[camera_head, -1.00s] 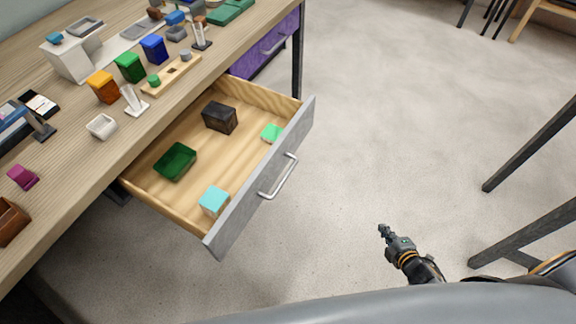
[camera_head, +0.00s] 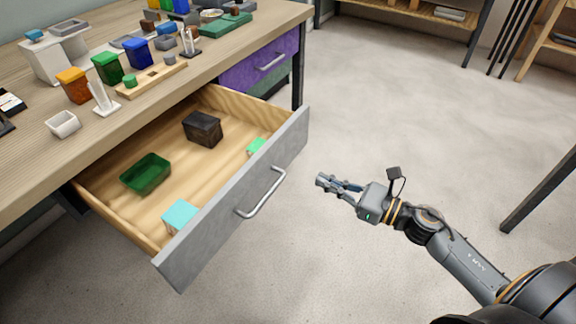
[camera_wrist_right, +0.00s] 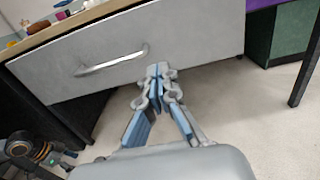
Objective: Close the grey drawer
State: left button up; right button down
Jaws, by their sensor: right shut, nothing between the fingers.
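The grey drawer (camera_head: 225,215) stands pulled out from under the wooden table, its front facing right and toward me. It holds a green tray (camera_head: 146,174), a black box (camera_head: 203,128), a cyan block (camera_head: 180,217) and a light green block (camera_head: 257,147). Its metal handle (camera_head: 262,193) also shows in the right wrist view (camera_wrist_right: 110,64). My right gripper (camera_head: 322,181) is shut and empty, to the right of the drawer front and apart from the handle in the head view. In the right wrist view its fingertips (camera_wrist_right: 160,70) point at the drawer front.
The wooden table (camera_head: 40,180) carries colored containers, a white box and a wooden rack (camera_head: 150,82). A purple drawer (camera_head: 262,62) sits beyond the grey one. Dark table legs (camera_head: 540,190) stand at the right. The floor (camera_head: 400,110) between is clear.

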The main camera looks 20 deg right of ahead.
aim_at(278, 161)
jog(key=p+x, duration=0.1)
jog(key=x, duration=0.7)
jog(key=shift+w+a, duration=0.2)
jog(key=shift+w, duration=0.15)
pick_arm(q)
jog(key=shift+s+a+f, duration=0.1)
jog(key=shift+s+f, duration=0.25)
jog(key=shift+f, duration=0.3)
jog(key=shift+s+f, duration=0.3)
jog(key=shift+f, duration=0.4)
jog(key=shift+s+a+f, duration=0.1)
jog(key=shift+s+f, duration=0.25)
jog(key=shift+f, duration=0.3)
pick_arm(e)
jog(key=shift+w+a, duration=0.45)
jog(key=shift+w, duration=0.1)
